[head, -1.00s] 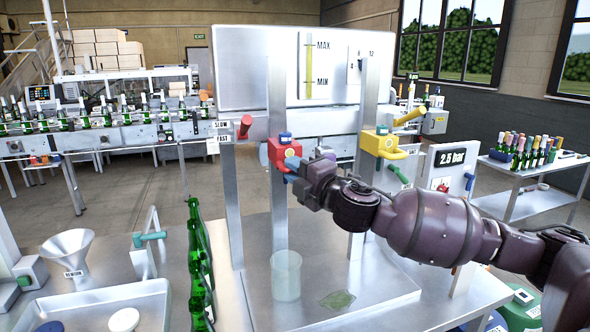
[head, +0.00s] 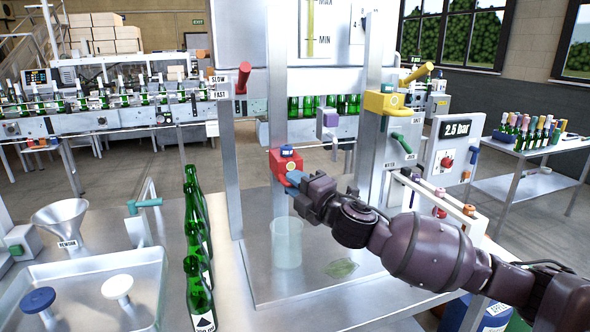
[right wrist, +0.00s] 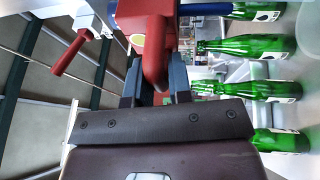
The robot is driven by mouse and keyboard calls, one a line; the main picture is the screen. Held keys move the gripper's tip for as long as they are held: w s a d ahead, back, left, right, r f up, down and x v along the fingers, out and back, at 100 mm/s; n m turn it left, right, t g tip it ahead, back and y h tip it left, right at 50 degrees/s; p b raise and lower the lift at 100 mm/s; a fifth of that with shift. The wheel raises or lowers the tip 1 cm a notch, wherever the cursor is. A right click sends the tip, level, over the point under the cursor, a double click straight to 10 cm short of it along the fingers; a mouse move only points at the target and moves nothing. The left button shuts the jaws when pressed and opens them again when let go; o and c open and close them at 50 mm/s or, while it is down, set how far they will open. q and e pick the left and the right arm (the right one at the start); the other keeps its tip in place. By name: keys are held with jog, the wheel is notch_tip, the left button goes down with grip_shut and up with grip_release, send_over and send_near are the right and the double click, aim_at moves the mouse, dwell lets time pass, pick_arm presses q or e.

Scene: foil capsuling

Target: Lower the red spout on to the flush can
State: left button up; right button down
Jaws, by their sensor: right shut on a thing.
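The red spout (head: 285,164) with a blue cap sits on the left metal post in the head view. My right gripper (head: 293,184) is shut on its red handle, and the arm reaches in from the right. In the right wrist view, the red handle (right wrist: 155,60) lies between the dark fingers (right wrist: 155,88). The flush can (head: 287,245), a clear cup, stands upright on the metal platform below the spout. A gap shows between the spout and the can's rim. The fingers hide part of the spout's lower side. My left gripper is out of view.
The yellow spout (head: 385,103) sits higher on the right post. A purple block (head: 328,120) is between the posts. Green bottles (head: 200,265) stand in a row left of the platform. A green leaf-like patch (head: 342,267) lies right of the can.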

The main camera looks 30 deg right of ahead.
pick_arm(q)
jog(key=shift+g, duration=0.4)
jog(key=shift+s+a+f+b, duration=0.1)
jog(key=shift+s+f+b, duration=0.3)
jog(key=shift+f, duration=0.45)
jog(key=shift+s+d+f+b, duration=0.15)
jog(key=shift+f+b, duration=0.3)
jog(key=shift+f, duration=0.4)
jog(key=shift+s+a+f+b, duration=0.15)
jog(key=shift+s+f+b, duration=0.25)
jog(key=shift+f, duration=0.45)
pick_arm(e)
notch_tip(320, 180, down, 8)
jog(key=shift+r, duration=0.25)
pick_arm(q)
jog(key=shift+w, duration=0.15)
pick_arm(e)
jog(key=c, duration=1.2)
grip_release()
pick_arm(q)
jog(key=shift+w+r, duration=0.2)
pick_arm(e)
jog(key=shift+o, duration=0.5)
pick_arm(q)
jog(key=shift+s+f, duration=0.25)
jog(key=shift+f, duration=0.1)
pick_arm(e)
jog(key=v, duration=1)
jog(key=shift+s, duration=0.4)
